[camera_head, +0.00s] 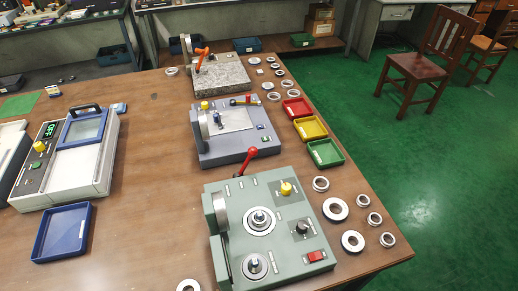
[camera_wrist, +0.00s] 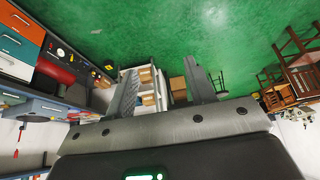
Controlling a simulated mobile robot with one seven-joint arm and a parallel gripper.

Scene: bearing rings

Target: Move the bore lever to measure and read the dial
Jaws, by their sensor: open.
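Three bench gauges with levers stand in a row in the head view. The nearest, a grey-green gauge (camera_head: 290,239), has a red-knobbed lever (camera_head: 248,160) at its back edge and a round dial housing (camera_head: 221,210) on its left side. Which lever is the bore lever I cannot tell. The dial faces are edge-on and unreadable. My gripper (camera_wrist: 160,70) is open and empty, away from the gauges.
Red (camera_head: 296,108), yellow (camera_head: 310,128) and green (camera_head: 325,152) trays and several loose rings (camera_head: 335,208) lie along the table's right side. A display unit (camera_head: 72,155) and a blue tray (camera_head: 62,232) stand at left. Bare tabletop (camera_head: 150,185) lies between. A chair (camera_head: 425,65) stands beyond.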

